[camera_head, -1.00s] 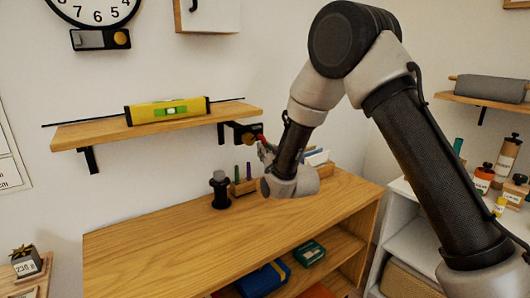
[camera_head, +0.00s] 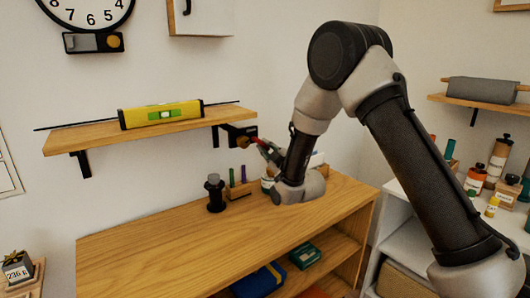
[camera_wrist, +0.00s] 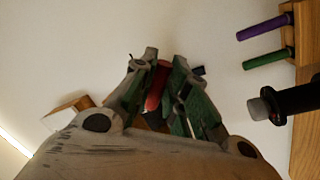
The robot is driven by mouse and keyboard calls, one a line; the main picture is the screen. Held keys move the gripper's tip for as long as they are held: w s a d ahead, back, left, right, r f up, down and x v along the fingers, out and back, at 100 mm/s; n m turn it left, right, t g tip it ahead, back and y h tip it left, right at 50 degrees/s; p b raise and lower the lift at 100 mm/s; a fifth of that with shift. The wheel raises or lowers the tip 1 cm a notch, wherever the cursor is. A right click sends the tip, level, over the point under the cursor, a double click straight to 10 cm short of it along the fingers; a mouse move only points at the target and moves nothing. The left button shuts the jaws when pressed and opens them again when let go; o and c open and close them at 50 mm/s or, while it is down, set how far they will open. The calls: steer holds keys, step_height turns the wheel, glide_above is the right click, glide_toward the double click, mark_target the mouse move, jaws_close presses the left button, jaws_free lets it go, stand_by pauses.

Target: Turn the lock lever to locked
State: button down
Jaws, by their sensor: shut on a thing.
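The dark lock body (camera_head: 240,131) is mounted on the wall at the right end of the wooden shelf. Its red lever (camera_head: 257,140) points right and slightly down in the head view. My gripper (camera_head: 268,150) is at the lever, shut on it. In the wrist view the red lever (camera_wrist: 157,88) lies between the two green-padded fingers of my gripper (camera_wrist: 164,66). The fingers hide part of the lever, and I cannot read any lock marking.
A yellow spirit level (camera_head: 162,114) lies on the wall shelf (camera_head: 90,137). Below is a wooden cabinet (camera_head: 180,240) with a black knobbed object (camera_head: 215,195) and a pen holder (camera_head: 240,190) close to my wrist. A white shelf unit with bottles (camera_head: 475,180) stands at right.

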steer(key=shift+w+d+r+n+g+y, duration=0.15)
steer(key=shift+r+n+y, duration=0.3)
steer(key=shift+n, duration=1.2)
steer(key=shift+w+d+r+n+g+y, duration=0.15)
steer(key=shift+r+n+y, duration=0.3)
steer(key=shift+n, duration=1.25)
steer(key=shift+w+d+r+n+g+y, duration=0.1)
steer(key=shift+d+r+n+y, duration=0.25)
steer(key=shift+n, duration=1.3)
steer(key=shift+a+r, duration=0.1)
steer(key=shift+r, duration=0.05)
steer(key=c, duration=1.4)
jaws_free()
steer(key=v, duration=1.2)
